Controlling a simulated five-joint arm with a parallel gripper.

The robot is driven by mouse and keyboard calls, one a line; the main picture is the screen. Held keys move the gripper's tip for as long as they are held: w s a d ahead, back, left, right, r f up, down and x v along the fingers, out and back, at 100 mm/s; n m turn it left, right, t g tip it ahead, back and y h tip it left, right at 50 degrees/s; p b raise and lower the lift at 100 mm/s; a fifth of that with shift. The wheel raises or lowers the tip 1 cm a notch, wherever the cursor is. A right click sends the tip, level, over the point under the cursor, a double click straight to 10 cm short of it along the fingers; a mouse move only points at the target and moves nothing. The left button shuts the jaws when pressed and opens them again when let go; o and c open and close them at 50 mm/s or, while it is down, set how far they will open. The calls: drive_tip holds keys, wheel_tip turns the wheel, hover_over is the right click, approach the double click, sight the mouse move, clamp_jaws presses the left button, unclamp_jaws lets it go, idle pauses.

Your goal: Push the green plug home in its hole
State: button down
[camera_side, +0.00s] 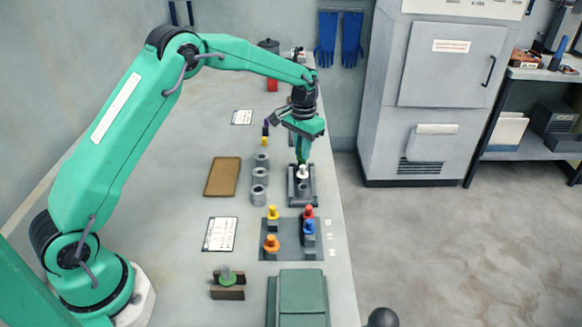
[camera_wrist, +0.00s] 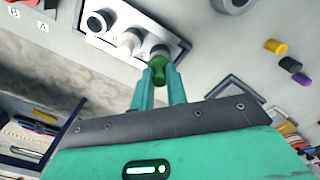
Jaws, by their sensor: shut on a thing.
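The green plug (camera_wrist: 158,68) shows in the wrist view between the fingertips of my gripper (camera_wrist: 161,78), which is shut on it. Its far end is at a round opening in a metal plate (camera_wrist: 176,52); I cannot tell how deep it sits. In the side view my gripper (camera_side: 303,160) points down over the plate (camera_side: 305,198), and the green plug cannot be told apart from the green fingers. A white plug (camera_wrist: 130,42) stands in the plate beside the green one, and it also shows in the side view (camera_side: 303,173). An open hole (camera_wrist: 97,22) lies farther along.
A grey rack (camera_side: 268,253) with yellow, red, orange and blue plugs stands nearer the camera. Several grey cylinders (camera_side: 259,193) stand left of the plate. A brown tray (camera_side: 222,177) lies farther left. A green box (camera_side: 300,295) is at the front.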

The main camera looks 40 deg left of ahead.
drive_tip(key=shift+f, duration=1.05)
drive_tip(key=c, duration=1.3)
unclamp_jaws()
drive_tip(key=shift+r, duration=3.9)
drive_tip(key=shift+c, duration=0.3)
drive_tip(key=c, duration=0.7)
drive_tip(key=shift+r+n, duration=0.2)
drive_tip(key=shift+n, duration=0.1)
clamp_jaws()
drive_tip(key=shift+r+n, duration=0.4)
drive_tip(key=shift+n, duration=0.1)
